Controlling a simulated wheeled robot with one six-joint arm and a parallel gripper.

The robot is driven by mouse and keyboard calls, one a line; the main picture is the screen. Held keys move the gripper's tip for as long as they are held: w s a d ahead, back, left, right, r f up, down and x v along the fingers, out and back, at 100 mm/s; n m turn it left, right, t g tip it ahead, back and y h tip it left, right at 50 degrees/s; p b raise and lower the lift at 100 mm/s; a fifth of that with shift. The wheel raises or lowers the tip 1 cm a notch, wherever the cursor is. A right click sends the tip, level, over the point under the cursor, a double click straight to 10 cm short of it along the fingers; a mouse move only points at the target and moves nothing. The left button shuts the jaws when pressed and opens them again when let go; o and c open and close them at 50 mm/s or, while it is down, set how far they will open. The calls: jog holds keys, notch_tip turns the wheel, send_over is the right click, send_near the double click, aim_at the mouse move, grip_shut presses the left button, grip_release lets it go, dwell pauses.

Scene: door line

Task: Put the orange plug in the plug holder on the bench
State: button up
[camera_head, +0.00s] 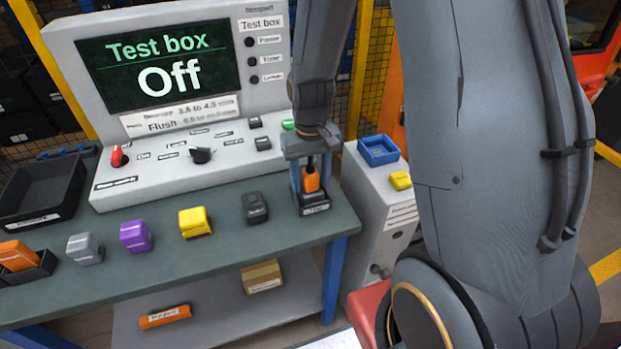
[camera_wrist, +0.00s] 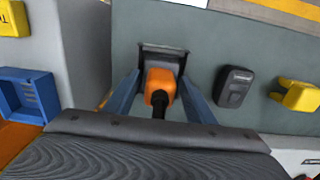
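An orange plug (camera_head: 311,182) with a black upper end stands upright near the bench's right end. Its lower end is at a dark, labelled holder (camera_head: 316,209), seemingly inside it; how deep it sits I cannot tell. My gripper (camera_head: 311,190) is over the holder, pointing down, with its blue fingers on either side of the plug. In the wrist view, the orange plug (camera_wrist: 160,83) lies between the fingers with narrow gaps showing beside it, and the dark holder (camera_wrist: 163,48) shows just beyond. The gripper looks open around the plug.
Black (camera_head: 255,207), yellow (camera_head: 195,222), purple (camera_head: 136,236) and grey (camera_head: 85,248) blocks stand left of the holder. Another orange piece (camera_head: 17,256) sits in a black holder far left. A blue bin (camera_head: 379,150) tops the right cabinet.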

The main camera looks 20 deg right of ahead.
notch_tip(320, 180, up, 12)
jog(key=b, duration=0.2)
jog(key=shift+b, duration=0.4)
jog(key=shift+s, duration=0.3)
jog(key=s+f+t, duration=0.1)
jog(key=s+f, duration=0.3)
jog(key=s, duration=0.4)
jog(key=shift+s+t, duration=0.3)
jog(key=shift+s, duration=0.1)
jog(key=shift+f+b, duration=0.55)
